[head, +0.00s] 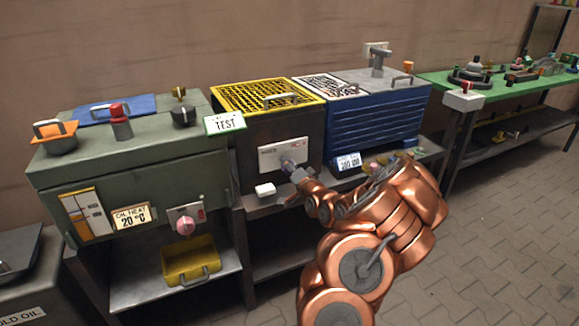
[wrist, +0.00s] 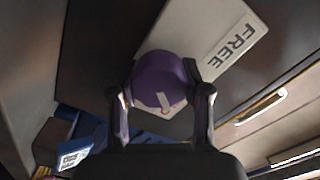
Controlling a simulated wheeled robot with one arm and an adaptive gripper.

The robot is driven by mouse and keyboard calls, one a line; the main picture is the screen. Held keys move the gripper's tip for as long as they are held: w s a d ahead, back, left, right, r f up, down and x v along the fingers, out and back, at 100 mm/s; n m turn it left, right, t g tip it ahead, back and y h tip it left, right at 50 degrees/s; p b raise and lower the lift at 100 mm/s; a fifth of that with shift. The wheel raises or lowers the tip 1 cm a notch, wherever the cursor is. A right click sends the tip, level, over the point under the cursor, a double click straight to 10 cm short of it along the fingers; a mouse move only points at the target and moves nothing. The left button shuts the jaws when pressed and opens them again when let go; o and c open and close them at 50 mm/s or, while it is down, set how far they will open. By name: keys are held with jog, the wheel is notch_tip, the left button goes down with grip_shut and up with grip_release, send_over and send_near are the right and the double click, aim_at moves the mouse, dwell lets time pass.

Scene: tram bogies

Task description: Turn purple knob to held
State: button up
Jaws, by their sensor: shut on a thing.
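The purple knob (wrist: 158,80) shows in the wrist view between the two fingers of my gripper (wrist: 161,92), which is shut on it. The knob has a pale pointer mark near its lower edge. It sits on a white plate (wrist: 192,22), and the plate's word FREE lies to the upper right of the knob. In the head view, the white plate (head: 270,158) is on the front of the dark box with the yellow grating. My gripper (head: 290,165) reaches the plate there and hides the knob.
A yellow grating (head: 262,97) tops the dark box. A blue ribbed unit (head: 378,125) stands close on the right, and a green cabinet (head: 150,165) with a pink knob (head: 185,226) on the left. A small white block (head: 265,190) lies below the plate. Floor (head: 480,230) is clear at right.

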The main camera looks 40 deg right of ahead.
dwell(0.3)
jog(key=o, duration=1.2)
jog(key=shift+c, duration=0.2)
jog(key=v, duration=1.2)
